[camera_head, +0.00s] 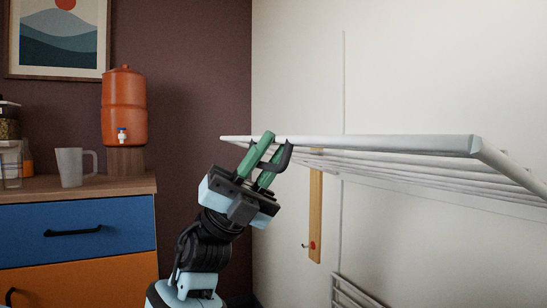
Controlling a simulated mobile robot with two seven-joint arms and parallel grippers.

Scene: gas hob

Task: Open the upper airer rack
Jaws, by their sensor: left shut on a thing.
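The upper airer rack (400,143) is a white wall-mounted frame with several thin bars. It stands out from the light wall, roughly level, at the right of the head view. My left gripper (270,152) has green fingers and reaches up to the rack's front bar near its left end. It is shut on the rack there; the fingers hide part of the bar. A dark curved piece shows beside the fingers. My right gripper is not in view.
A lower rack (354,292) shows partly at the bottom, close to the wall. A wooden strip (315,215) with a red-knobbed hook hangs below the upper rack. At left, a drawer cabinet (80,228) carries a mug (70,167) and an orange dispenser (124,105).

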